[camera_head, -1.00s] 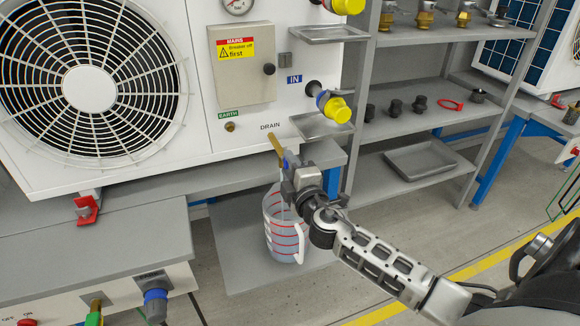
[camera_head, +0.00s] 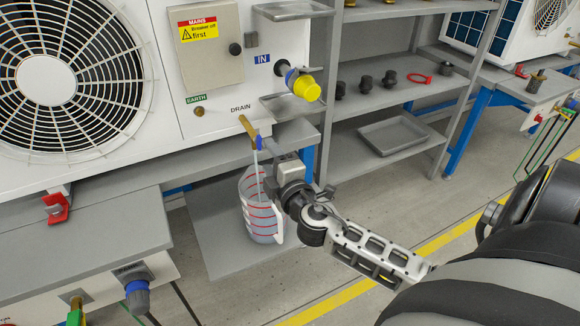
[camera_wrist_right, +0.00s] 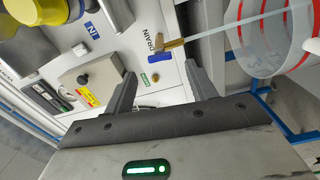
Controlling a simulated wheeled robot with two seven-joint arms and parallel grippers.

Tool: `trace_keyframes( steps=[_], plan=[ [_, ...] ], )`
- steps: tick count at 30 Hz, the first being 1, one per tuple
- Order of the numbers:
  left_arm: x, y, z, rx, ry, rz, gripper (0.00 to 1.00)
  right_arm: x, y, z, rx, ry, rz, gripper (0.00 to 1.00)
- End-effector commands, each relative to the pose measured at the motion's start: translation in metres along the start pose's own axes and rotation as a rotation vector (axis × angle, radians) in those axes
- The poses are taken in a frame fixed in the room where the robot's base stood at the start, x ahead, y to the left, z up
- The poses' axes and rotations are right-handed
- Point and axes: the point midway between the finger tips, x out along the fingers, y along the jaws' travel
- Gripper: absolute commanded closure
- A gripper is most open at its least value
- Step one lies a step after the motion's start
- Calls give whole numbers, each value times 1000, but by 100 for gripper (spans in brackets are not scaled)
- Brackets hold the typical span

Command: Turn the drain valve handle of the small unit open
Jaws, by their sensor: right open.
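The drain valve (camera_head: 247,128) is a brass spout under the DRAIN label on the white unit. Its blue handle (camera_head: 258,142) sits beside the spout; it also shows in the right wrist view (camera_wrist_right: 173,69). A thin pale stream (camera_head: 257,172) runs from the spout into a clear jug (camera_head: 262,219) with red bands. My right gripper (camera_head: 270,151) is just right of the handle and below the label. In the right wrist view its open fingers (camera_wrist_right: 161,84) are apart, with the handle beyond them and nothing held. My left gripper is not in view.
A shelf rack (camera_head: 400,100) with a grey tray (camera_head: 393,136) stands right of the unit. A small drip tray (camera_head: 290,104) and a yellow-capped port (camera_head: 304,86) lie above my right gripper. The big fan (camera_head: 47,80) fills the left.

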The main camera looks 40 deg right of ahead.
Motion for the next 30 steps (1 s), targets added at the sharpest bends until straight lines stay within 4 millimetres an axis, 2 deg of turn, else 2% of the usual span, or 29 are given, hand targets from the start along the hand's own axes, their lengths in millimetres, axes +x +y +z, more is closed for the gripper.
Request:
trace_keyframes(
  steps=[1, 6, 13, 19, 30],
  plan=[
    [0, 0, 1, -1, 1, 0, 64, -15, -2, 0, 2, -1, -4, 44],
    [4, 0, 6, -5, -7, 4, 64, -57, -3, 0, 1, -2, -4, 44],
    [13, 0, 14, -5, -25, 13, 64, -98, -3, 1, 0, -2, -3, 44],
    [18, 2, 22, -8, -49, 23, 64, -112, 0, 1, 0, -2, 0, 44],
    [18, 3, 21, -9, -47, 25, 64, -112, 0, 0, -1, -2, 1, 44]
  ],
)
